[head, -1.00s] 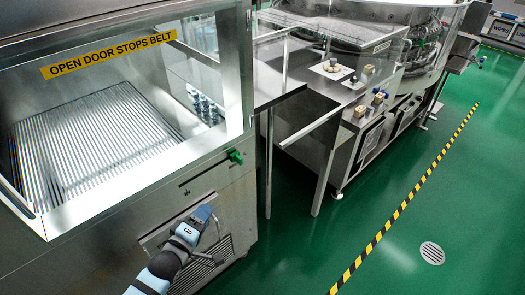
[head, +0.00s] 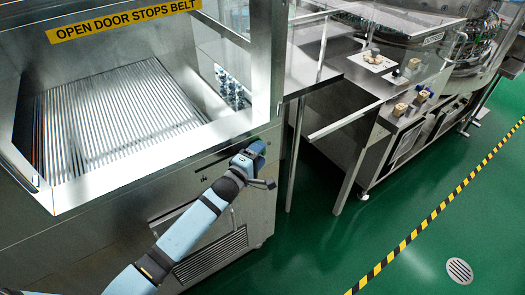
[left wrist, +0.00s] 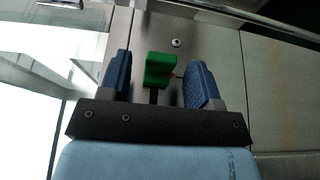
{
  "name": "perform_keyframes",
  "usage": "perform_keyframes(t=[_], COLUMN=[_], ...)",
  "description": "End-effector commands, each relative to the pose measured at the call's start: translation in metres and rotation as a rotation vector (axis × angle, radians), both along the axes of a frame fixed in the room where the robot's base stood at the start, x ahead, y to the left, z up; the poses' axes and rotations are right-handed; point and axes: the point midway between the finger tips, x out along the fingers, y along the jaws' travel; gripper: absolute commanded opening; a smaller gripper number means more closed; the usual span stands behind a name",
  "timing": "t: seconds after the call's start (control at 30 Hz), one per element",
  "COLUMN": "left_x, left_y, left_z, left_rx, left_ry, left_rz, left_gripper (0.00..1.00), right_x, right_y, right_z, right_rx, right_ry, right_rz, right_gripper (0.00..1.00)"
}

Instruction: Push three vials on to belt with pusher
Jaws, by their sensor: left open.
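The green pusher handle (left wrist: 160,68) is between the open blue fingers of my left gripper (left wrist: 159,72) in the left wrist view. Gaps show on both sides of the handle. In the head view, my left gripper (head: 260,151) is at the machine's front right corner and mostly hides the handle. A cluster of small vials (head: 231,90) stands behind the window pane on the machine's right side; their exact number is unclear. A slatted, belt-like metal surface (head: 112,120) lies inside the machine's open front. My right gripper is not in view.
A yellow sign (head: 124,20) reads "OPEN DOOR STOPS BELT". A steel bench (head: 310,72) and a second machine with small blocks (head: 400,109) stand to the right. Green floor (head: 300,240) is clear in front, with a yellow-black stripe (head: 425,228).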

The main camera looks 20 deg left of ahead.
Motion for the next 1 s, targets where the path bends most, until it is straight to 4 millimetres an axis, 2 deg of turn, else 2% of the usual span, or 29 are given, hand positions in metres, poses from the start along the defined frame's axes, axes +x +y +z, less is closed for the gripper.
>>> perform_keyframes(t=[0.1,0.2,0.53,0.7,0.8,1.0], left_x=[0.014,0.020,0.023,0.023,0.023,0.019], left_y=[-0.004,-0.006,-0.007,-0.007,-0.006,-0.003], left_z=[0.000,0.000,0.000,0.000,0.000,0.001], left_rx=[0.000,-0.001,-0.002,-0.001,-0.001,0.001], left_ry=[-0.001,0.000,0.001,0.000,0.000,0.002], left_rz=[0.000,0.000,0.000,0.000,0.000,0.000], left_gripper=[0.57,0.57,0.57,0.18,0.00,0.00], right_x=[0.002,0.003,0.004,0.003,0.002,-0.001], right_y=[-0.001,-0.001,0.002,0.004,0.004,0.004], right_z=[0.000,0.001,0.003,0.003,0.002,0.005], right_rx=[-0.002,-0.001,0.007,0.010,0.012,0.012], right_ry=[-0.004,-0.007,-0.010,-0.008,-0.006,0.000], right_rz=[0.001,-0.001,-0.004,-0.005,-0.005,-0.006], right_gripper=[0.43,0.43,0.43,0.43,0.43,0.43])
